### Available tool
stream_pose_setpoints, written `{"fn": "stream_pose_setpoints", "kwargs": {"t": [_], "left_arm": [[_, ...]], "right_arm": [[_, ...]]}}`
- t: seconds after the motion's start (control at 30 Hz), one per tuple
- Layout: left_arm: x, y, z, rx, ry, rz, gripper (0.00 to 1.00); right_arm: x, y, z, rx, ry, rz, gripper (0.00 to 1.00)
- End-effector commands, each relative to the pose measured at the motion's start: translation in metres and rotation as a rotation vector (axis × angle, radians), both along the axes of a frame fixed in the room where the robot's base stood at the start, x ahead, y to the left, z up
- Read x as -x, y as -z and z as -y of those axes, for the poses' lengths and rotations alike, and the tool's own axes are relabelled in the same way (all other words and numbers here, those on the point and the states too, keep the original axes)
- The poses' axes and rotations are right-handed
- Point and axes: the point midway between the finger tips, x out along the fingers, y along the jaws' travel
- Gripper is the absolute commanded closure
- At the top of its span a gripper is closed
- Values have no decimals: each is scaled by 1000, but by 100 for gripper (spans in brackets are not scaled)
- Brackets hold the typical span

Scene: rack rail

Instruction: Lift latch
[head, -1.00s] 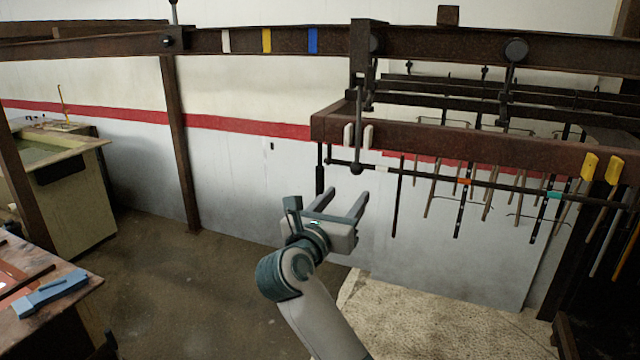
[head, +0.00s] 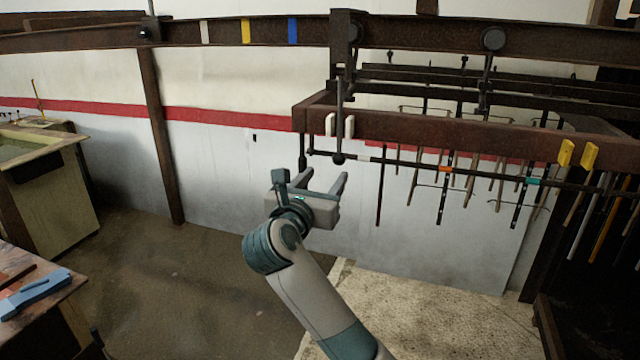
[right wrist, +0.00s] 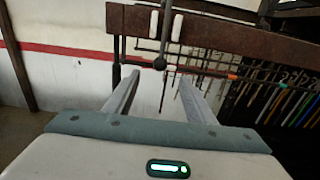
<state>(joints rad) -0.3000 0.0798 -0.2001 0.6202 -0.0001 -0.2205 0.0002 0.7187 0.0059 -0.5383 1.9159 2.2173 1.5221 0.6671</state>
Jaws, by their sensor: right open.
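What looks like the latch is a dark upright rod (head: 339,115) with a round knob (head: 339,158) at its lower end. It hangs in front of the end of a rusty brown beam, beside two pale tabs (head: 340,125). My right gripper (head: 325,175) is open and empty, just below the knob in the head view, fingers pointing up and away. In the right wrist view the knob (right wrist: 160,64) shows between and just beyond the fingertips (right wrist: 160,77). I cannot tell the exact gap; no contact shows. My left gripper is not in view.
The brown beam (head: 430,127) carries yellow tabs (head: 578,154) at right. A thin dark bar (head: 400,165) with hanging rods runs below it. An upper rail (head: 270,31) crosses the view. A bench with a blue tool (head: 35,292) stands at left. The floor between is clear.

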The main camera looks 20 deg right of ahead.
Motion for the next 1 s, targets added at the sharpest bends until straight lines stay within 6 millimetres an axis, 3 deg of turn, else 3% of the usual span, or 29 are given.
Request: {"fn": "stream_pose_setpoints", "kwargs": {"t": [0.7, 1.0], "left_arm": [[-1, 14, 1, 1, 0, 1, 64], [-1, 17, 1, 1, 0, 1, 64]], "right_arm": [[-76, 1, 51, -1, 1, 1, 50], [-93, 0, 63, 1, 0, 1, 50]]}}
